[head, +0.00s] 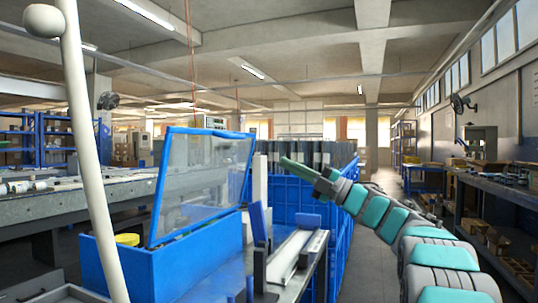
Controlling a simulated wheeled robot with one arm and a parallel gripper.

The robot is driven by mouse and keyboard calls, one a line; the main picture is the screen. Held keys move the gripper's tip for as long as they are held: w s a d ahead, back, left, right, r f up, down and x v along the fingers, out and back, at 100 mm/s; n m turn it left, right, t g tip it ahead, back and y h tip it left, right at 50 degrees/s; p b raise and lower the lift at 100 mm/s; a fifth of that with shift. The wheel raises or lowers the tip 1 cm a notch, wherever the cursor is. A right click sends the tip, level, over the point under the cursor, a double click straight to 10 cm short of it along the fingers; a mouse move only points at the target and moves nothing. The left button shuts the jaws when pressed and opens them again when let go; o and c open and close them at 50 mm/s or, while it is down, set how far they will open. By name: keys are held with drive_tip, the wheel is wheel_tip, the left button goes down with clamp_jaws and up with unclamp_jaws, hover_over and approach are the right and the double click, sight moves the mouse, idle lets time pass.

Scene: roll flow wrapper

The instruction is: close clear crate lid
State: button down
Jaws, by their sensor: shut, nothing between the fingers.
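The crate (185,265) is a blue box at the left of centre in the head view. Its clear lid (205,180) has a blue frame and stands raised, tilted open above the crate. Part of a yellow round thing (127,239) shows at the crate's left side. My gripper (284,162) is at the end of my teal and grey arm, to the right of the lid and apart from it. Its fingers look closed together and hold nothing. Most of the crate's inside is hidden by its front wall.
A white pole (88,150) stands in front of the crate at the left. A grey metal fixture (295,255) is right of the crate. Blue mesh bins (340,235) stand behind it. A long bench (500,190) lines the right wall, with open aisle floor (395,190) beside it.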

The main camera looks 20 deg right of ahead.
sight(237, 138)
drive_tip(key=p+x, duration=0.1)
drive_tip(key=x, duration=1.2)
drive_tip(key=shift+w+r+p, duration=0.1)
drive_tip(key=shift+p, duration=0.3)
drive_tip(key=shift+a, duration=0.15)
